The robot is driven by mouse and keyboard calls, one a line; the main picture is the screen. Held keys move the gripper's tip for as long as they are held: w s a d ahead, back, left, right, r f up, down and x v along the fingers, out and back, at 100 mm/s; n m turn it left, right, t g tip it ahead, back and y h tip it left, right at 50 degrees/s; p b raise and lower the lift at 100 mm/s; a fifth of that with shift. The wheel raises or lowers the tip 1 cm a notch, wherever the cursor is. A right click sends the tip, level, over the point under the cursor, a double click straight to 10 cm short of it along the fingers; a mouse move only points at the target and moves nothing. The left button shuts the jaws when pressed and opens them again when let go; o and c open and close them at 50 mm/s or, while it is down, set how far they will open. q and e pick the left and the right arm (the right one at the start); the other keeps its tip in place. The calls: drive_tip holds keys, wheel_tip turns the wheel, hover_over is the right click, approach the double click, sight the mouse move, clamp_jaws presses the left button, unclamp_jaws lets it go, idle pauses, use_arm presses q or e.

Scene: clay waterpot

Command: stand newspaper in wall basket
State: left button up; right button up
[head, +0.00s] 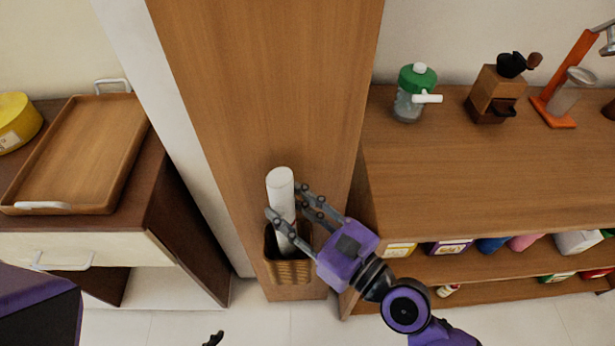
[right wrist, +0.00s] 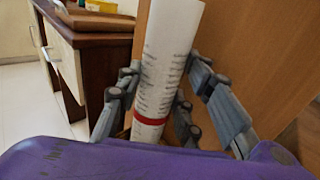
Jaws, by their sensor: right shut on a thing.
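The newspaper (head: 281,197) is a white roll standing nearly upright against the wooden panel. Its lower end goes down into the opening of the brown wall basket (head: 289,271). In the right wrist view the newspaper (right wrist: 165,65) shows printed text and a red band near the fingers. My right gripper (head: 287,203) is shut around the roll above the basket rim. How deep the roll's lower end sits in the basket is hidden. A small dark tip at the bottom edge of the head view may be part of my left gripper; its jaws cannot be made out.
A wooden tray (head: 82,150) lies on the left cabinet, beside a yellow tin (head: 17,123). On the right shelf stand a green-topped jar (head: 411,94), a coffee grinder (head: 494,92) and an orange stand (head: 556,112). Several packages fill the lower shelves. The pale floor in front is clear.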

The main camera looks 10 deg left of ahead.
wheel_tip(320, 180, down, 2)
drive_tip(key=shift+f+b, duration=0.25)
drive_tip(key=shift+b, duration=0.5)
drive_tip(key=shift+f+b, duration=1.15)
drive_tip(key=shift+f, duration=0.2)
drive_tip(key=o, duration=1.3)
drive_tip(key=shift+o, duration=0.2)
